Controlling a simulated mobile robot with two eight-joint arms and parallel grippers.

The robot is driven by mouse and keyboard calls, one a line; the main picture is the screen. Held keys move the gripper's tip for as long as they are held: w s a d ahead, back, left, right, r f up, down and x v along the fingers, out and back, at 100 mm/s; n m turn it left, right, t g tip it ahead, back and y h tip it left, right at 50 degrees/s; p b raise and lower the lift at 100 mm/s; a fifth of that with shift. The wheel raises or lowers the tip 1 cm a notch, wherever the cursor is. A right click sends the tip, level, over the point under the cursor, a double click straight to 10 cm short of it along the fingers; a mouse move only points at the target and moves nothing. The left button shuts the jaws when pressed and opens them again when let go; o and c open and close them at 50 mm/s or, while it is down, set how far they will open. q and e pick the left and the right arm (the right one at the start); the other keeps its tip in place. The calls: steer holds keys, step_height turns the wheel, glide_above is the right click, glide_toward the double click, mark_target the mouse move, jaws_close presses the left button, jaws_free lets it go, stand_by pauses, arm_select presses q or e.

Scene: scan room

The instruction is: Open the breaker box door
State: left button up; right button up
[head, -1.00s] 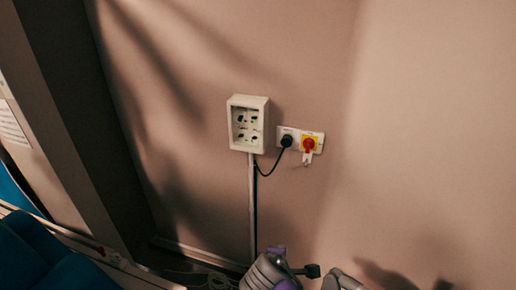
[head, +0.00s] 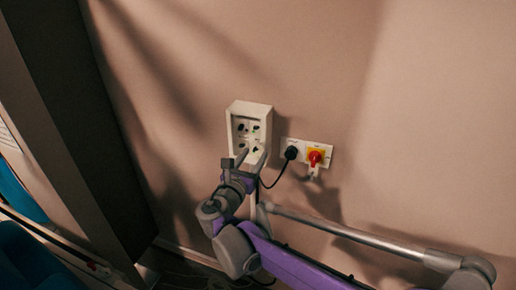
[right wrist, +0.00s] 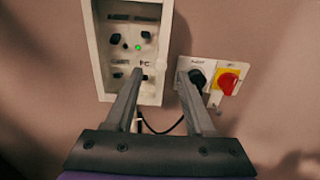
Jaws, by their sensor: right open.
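The breaker box (head: 249,107) is a white box on the wall with a recessed front of dark knobs. In the right wrist view the box (right wrist: 166,35) is at upper left, with a small green light among the knobs. I cannot tell whether a clear door covers the front. My right gripper (head: 253,156) is open and empty at the lower part of the box. In the right wrist view its fingers (right wrist: 158,78) point at the box's lower right, one over the front and one right of the box. Contact cannot be told. My left gripper is out of view.
Right of the box is a white socket plate with a black plug (head: 291,152) and a red and yellow rotary switch (head: 316,157). A black cable (head: 273,183) hangs from the plug. A dark wall edge and blue seating are at left. The wall at right is clear.

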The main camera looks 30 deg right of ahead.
mark_target(259, 147)
steer(key=shift+x, duration=2)
jaws_close()
